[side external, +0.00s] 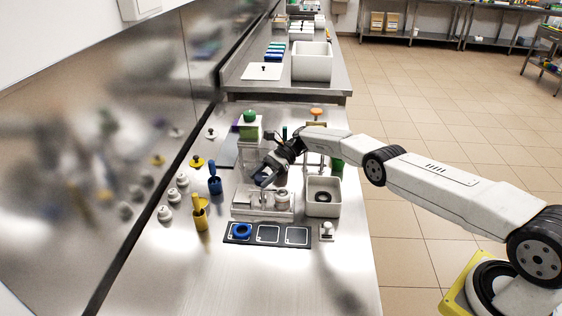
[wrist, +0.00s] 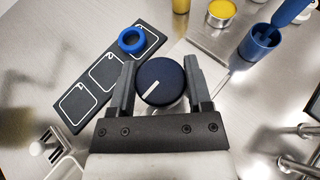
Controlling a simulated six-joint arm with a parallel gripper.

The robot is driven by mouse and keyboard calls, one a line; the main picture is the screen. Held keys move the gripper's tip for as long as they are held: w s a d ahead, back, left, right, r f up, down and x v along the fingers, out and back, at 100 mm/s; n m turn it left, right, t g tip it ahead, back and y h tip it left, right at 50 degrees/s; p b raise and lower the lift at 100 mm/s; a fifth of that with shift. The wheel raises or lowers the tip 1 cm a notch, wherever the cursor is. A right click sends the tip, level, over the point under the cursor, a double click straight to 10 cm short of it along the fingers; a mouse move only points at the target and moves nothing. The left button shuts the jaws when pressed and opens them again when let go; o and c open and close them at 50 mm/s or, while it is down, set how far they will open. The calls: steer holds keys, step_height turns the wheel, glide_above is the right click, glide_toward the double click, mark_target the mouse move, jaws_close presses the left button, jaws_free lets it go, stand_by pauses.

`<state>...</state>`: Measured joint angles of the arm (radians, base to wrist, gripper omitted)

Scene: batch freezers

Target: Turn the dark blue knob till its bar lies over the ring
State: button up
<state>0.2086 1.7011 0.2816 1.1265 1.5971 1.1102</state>
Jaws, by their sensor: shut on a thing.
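The dark blue knob (wrist: 165,76) is round and sits between the fingers of my gripper (wrist: 159,68) in the wrist view. A white bar on its face points to the lower left. My gripper is shut on the knob's sides. In the side view my gripper (side external: 264,177) is low over the white-grey fixture (side external: 250,212), where I cannot make out the knob clearly. No ring mark shows beside the knob; my gripper hides part of its surroundings. A loose blue ring (wrist: 131,40) lies on the end square of a dark panel, apart from the knob.
The dark panel (wrist: 85,107) has several white-outlined squares. A blue cup (wrist: 260,45) and a yellow-filled tin (wrist: 221,12) stand beyond the knob.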

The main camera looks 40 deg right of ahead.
steer(key=shift+r, duration=0.1)
steer(key=o, duration=1.3)
steer(key=shift+r, duration=0.1)
steer(key=shift+r, duration=1.4)
steer(key=shift+s+d+r, duration=0.1)
steer(key=shift+s+r, duration=1.55)
steer(key=shift+s, duration=0.7)
steer(key=shift+s+d+r, duration=0.1)
steer(key=shift+s+r, duration=1.55)
steer(key=shift+s, duration=0.65)
steer(key=shift+s+d+r, duration=0.1)
steer(key=shift+s+r, duration=1.55)
steer(key=shift+s, duration=0.7)
steer(key=shift+s, duration=0.1)
